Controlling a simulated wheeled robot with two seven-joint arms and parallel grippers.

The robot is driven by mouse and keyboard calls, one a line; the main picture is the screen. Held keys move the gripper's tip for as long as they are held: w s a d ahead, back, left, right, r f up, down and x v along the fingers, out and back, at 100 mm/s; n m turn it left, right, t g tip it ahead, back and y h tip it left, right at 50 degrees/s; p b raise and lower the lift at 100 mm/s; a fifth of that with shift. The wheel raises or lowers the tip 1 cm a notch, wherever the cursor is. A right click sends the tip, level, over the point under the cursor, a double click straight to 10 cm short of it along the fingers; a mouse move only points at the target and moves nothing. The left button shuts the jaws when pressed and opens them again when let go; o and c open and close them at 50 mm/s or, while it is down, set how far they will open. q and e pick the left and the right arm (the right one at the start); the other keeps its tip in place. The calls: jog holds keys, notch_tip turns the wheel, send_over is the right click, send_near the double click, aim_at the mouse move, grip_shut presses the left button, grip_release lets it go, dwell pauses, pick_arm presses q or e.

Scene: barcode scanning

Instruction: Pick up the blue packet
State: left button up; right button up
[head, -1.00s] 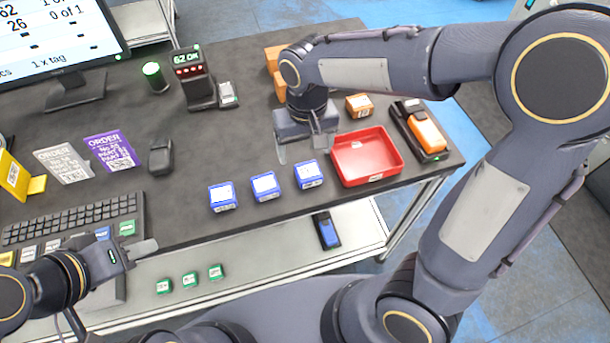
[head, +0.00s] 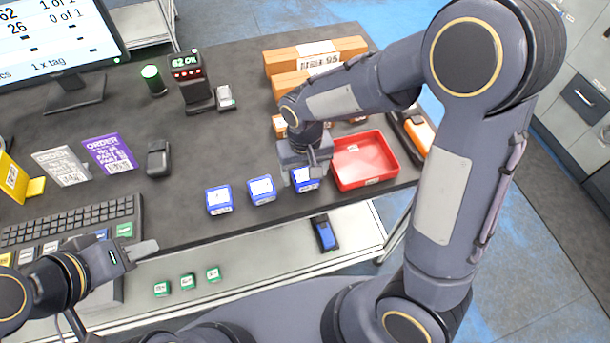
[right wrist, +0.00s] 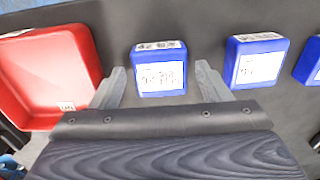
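Three blue packets with white labels stand in a row near the table's front edge: a left one (head: 218,200), a middle one (head: 262,190) and a right one (head: 306,181). My right gripper (head: 306,180) is over the right packet and partly hides it. In the right wrist view that packet (right wrist: 160,70) shows between the two spread fingers of the right gripper (right wrist: 160,82), with a gap on each side. The middle packet (right wrist: 257,62) is outside the fingers. My left gripper (head: 145,252) is at the lower left, away from the packets; its finger opening is unclear.
A red tray (head: 392,168) stands just right of the right packet; it also shows in the right wrist view (right wrist: 88,50). Orange boxes (head: 340,48) lie behind my right arm. A keyboard (head: 75,220) and black scanner (head: 158,158) are to the left.

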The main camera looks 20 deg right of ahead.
jog(key=c, duration=1)
jog(key=shift+o, duration=0.2)
